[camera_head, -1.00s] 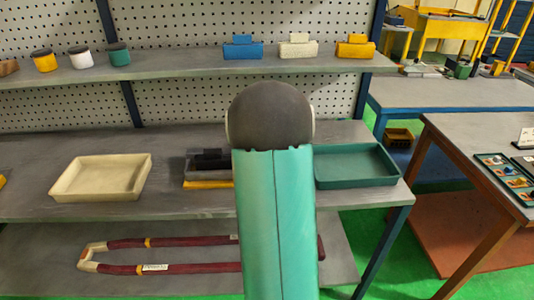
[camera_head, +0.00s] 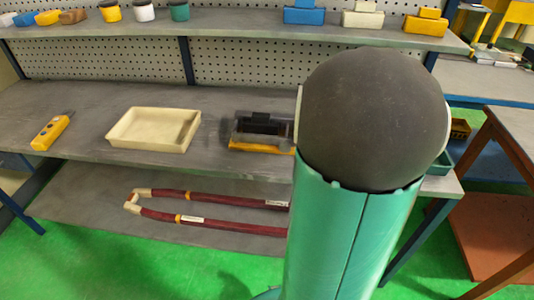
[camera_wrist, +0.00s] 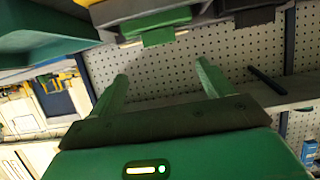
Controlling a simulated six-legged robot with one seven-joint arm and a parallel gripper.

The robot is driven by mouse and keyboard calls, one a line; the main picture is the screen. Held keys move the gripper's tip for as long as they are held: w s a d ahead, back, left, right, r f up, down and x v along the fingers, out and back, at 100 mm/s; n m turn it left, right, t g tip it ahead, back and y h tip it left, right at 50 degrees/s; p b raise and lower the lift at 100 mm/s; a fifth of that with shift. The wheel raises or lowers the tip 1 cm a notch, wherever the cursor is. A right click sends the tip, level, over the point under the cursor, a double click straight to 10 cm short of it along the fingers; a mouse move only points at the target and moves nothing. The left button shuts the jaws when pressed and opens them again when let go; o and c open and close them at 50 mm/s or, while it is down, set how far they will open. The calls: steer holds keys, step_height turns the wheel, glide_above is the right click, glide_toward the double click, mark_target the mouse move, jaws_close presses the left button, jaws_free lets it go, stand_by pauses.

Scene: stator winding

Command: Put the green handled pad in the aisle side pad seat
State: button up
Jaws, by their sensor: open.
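The green handled pad (camera_wrist: 155,22) shows at the top of the wrist view, which looks upside down, with its tab-like handle pointing down in the picture. It appears to sit in the dark grey holder (camera_wrist: 205,14); how deep it sits cannot be told. A black tab (camera_wrist: 255,17) shows beside it. My gripper (camera_wrist: 160,76) is open and empty, its two green fingers apart from the pad. In the head view, the holder's dark part and yellow front (camera_head: 262,146) show left of my arm. My arm hides its right part, and the green pad is not visible there.
A cream tray (camera_head: 155,147) and a yellow handset (camera_head: 50,132) lie on the bench left of the holder. A green tray (camera_wrist: 45,38) is beside it. Blue (camera_head: 304,15), cream (camera_head: 362,18) and yellow (camera_head: 425,27) handled blocks stand on the upper shelf.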

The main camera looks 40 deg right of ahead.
steer(key=w+a+r+n+y, duration=0.2)
steer(key=w+a+r+y, duration=0.1)
steer(key=a, duration=0.7)
steer(key=w+a+r+n+y, duration=0.2)
steer(key=a+r+y, duration=0.1)
steer(key=a, duration=0.8)
steer(key=s+a+r+n+g+y, duration=0.1)
steer(key=s+a+r+n+y, duration=0.1)
steer(key=s+a, duration=0.4)
steer(key=s+a+r+n+g+y, duration=0.1)
steer(key=s+a, duration=0.4)
steer(key=a, duration=0.8)
steer(key=n+g+y, duration=0.1)
steer(key=n, duration=0.1)
steer(key=shift+s+a+r+n, duration=0.2)
steer(key=shift+s+r+n, duration=0.15)
steer(key=shift+s+n, duration=0.05)
steer(key=shift+d, duration=0.1)
